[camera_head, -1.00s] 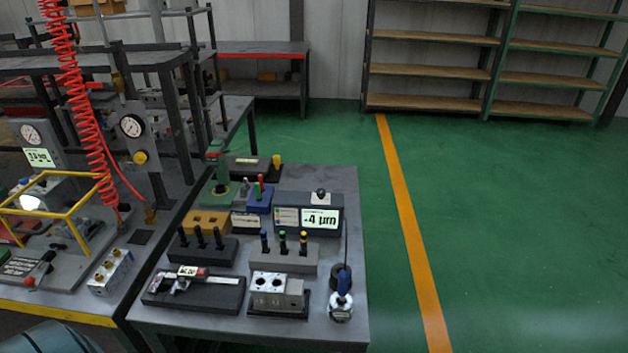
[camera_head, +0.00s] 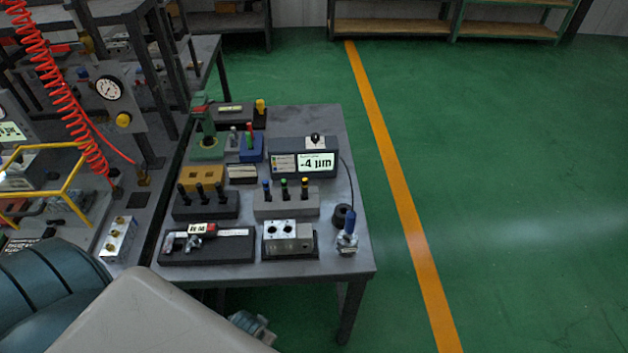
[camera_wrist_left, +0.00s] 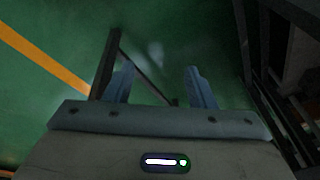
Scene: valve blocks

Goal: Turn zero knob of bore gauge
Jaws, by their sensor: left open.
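The bore gauge readout box (camera_head: 303,158) stands at the back right of the grey table and its screen reads -4 µm. A small black knob (camera_head: 315,138) sits on a white plate on top of the box. A cable runs from the box to a blue-handled probe (camera_head: 348,232) at the front right. My left arm comes in at the lower left of the head view, its fingers not clearly seen there. In the left wrist view my left gripper (camera_wrist_left: 157,88) is open and empty, with floor and table legs beyond it. My right gripper is not in view.
The table (camera_head: 354,252) also holds a caliper on a black base (camera_head: 208,245), a metal valve block (camera_head: 288,236), and holders with black pins (camera_head: 206,205) and coloured pins (camera_head: 286,202). A yellow frame and red coiled hose (camera_head: 62,85) stand left. Green floor at right is clear.

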